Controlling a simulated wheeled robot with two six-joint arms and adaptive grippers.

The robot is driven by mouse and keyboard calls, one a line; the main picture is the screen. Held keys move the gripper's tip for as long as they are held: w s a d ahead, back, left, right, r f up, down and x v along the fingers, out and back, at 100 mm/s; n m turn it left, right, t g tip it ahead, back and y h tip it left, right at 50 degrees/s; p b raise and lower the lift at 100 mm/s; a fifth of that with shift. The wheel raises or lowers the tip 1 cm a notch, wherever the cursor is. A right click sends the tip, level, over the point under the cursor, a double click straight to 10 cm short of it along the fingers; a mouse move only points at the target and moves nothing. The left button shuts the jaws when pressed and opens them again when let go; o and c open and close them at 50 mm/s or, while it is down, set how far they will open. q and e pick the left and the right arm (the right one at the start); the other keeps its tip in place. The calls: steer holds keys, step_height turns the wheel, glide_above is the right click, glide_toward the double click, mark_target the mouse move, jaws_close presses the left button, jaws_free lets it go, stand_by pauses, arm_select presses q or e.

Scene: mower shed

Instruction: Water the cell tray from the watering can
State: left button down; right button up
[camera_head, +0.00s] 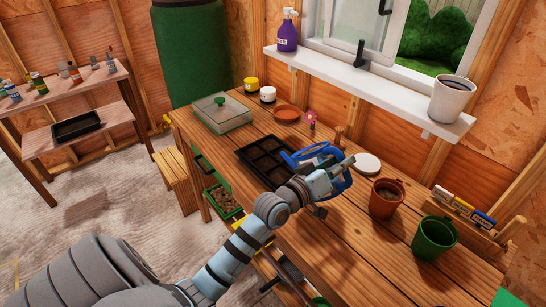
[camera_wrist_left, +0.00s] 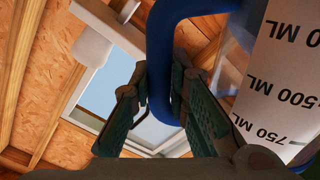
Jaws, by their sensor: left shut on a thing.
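The black cell tray (camera_head: 243,161) lies on the wooden bench, with dark fill in its cells. The blue watering can (camera_head: 347,184) is at the tray's right end, partly hidden by my left gripper (camera_head: 325,181) and arm. In the left wrist view my left gripper (camera_wrist_left: 158,92) is shut on the can's blue handle (camera_wrist_left: 160,50). The can's white measuring scale (camera_wrist_left: 285,75) shows there with its lettering upside down and slanted. I cannot tell whether water is flowing. My right gripper is not in view.
A terracotta pot (camera_head: 386,197), a green pot (camera_head: 433,238) and a white round lid (camera_head: 367,164) stand right of the can. A clear-lidded box (camera_head: 222,114), a terracotta saucer (camera_head: 287,114) and a pink flower (camera_head: 311,116) are behind the tray. The front right bench is mostly clear.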

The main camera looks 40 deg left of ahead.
mark_target(333, 152)
arm_select(q)
steer(key=shift+w+a+r+n+p, duration=0.15)
steer(key=shift+a+r+n+p, duration=0.15)
steer(key=shift+a+r+n, duration=0.45)
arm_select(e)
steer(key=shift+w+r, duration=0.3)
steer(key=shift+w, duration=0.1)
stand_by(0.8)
arm_select(q)
steer(key=shift+w+a+r, duration=0.1)
steer(key=shift+a+r, duration=0.35)
steer(key=shift+a, duration=0.05)
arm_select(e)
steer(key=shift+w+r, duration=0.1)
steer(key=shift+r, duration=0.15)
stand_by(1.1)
